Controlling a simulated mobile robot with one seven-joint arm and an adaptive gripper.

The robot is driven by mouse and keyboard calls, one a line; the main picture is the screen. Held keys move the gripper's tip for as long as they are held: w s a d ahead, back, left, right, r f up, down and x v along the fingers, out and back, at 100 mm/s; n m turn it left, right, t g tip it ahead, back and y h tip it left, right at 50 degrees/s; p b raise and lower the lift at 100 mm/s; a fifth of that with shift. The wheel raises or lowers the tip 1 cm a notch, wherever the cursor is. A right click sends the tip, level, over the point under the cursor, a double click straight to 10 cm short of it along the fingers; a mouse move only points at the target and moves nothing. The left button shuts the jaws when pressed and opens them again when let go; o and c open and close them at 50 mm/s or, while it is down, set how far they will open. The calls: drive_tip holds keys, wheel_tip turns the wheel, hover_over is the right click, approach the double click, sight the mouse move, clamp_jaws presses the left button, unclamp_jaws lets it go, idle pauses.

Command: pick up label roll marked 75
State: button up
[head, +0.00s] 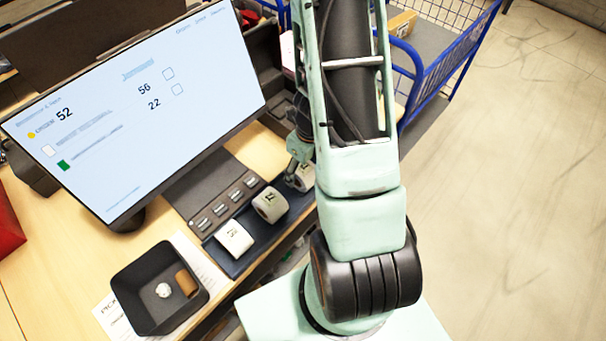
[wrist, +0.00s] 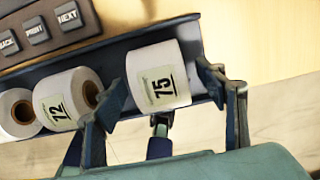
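The label roll marked 75 (wrist: 158,82) is a white roll sitting in a dark blue tray (wrist: 112,62). My gripper (wrist: 163,84) is open, with one finger on each side of this roll. A small gap shows at each side. The roll marked 72 (wrist: 62,98) lies to its left, close to the left finger, and a third roll (wrist: 17,112) is at the far left. In the head view, my gripper (head: 298,160) is at the far end of the tray, partly hiding the roll there (head: 304,178). Two other rolls (head: 270,204) (head: 234,238) are nearer.
A strip of keys (head: 228,202) lies beside the tray, under a large monitor (head: 140,100). A black bin (head: 160,288) with a brown cylinder and a small white item stands on the table. A blue wire cart (head: 440,65) is behind my arm.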

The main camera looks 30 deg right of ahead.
drive_tip(key=c, duration=1.3)
drive_tip(key=shift+c, duration=0.2)
